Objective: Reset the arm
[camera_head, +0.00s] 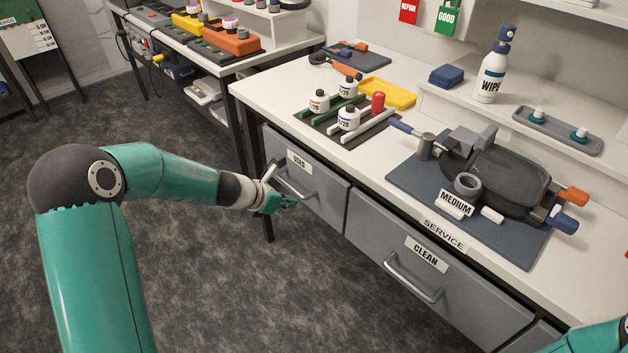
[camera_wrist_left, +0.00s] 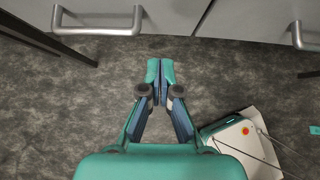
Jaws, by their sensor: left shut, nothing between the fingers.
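My left arm (camera_head: 170,180) comes in from the left in the head view. Its gripper (camera_head: 290,201) is in front of the drawer labelled USED, near that drawer's handle (camera_head: 290,187). In the left wrist view the two fingers of the gripper (camera_wrist_left: 160,70) are together, with nothing between them and the dark floor behind. The wrist view shows the fingers apart from the drawer handles. Of my right arm only a teal part (camera_head: 592,340) shows at the lower right of the head view; its gripper is out of the picture.
The drawers USED (camera_head: 318,190) and CLEAN (camera_head: 440,285) look shut, with protruding handles. Above them the bench bears a dark mat (camera_head: 410,178) with a black device (camera_head: 505,170), a rack of small bottles (camera_head: 349,118) and a WIPE bottle (camera_head: 491,75). Floor (camera_head: 230,290) is clear at left.

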